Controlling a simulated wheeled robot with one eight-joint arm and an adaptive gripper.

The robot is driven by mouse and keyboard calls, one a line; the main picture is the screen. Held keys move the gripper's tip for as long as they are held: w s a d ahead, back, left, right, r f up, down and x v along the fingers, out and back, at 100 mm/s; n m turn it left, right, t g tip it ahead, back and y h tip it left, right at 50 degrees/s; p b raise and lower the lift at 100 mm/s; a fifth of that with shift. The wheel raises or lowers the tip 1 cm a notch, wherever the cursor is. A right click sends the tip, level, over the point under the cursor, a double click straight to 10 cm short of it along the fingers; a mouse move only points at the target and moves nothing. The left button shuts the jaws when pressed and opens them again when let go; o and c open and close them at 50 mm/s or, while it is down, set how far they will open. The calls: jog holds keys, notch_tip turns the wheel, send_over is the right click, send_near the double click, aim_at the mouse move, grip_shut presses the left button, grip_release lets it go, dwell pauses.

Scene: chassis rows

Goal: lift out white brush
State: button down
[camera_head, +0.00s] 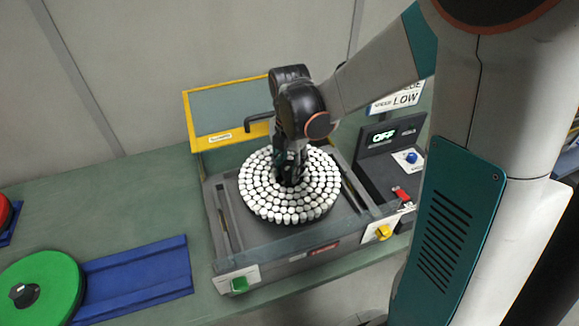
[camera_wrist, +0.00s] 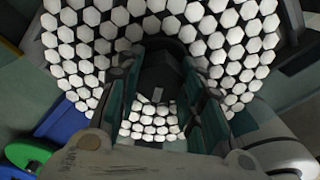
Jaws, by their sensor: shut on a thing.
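The white brush (camera_head: 262,198) is a round dark disc covered with rings of white tufts. It is in the grey machine bay (camera_head: 224,222), in front of the raised lid (camera_head: 192,125). My gripper (camera_head: 290,176) points down at the brush's middle and is shut on its dark centre hub. In the wrist view, the fingers (camera_wrist: 162,82) stand on either side of the dark hub (camera_wrist: 160,70), with white tufts (camera_wrist: 240,50) all around. The brush looks level; whether its underside touches the bay floor cannot be told.
A control panel with an OFF display (camera_head: 384,138) and a red switch (camera_head: 401,194) stands right of the bay. A green knob (camera_head: 239,285) and yellow knob (camera_head: 383,232) are on the front. A green disc (camera_head: 50,275) and blue tray (camera_head: 140,278) lie left. The bench behind them is clear.

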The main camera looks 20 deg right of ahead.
notch_tip(320, 180, up, 11)
jog(key=p, duration=0.7)
jog(key=shift+p, duration=0.3)
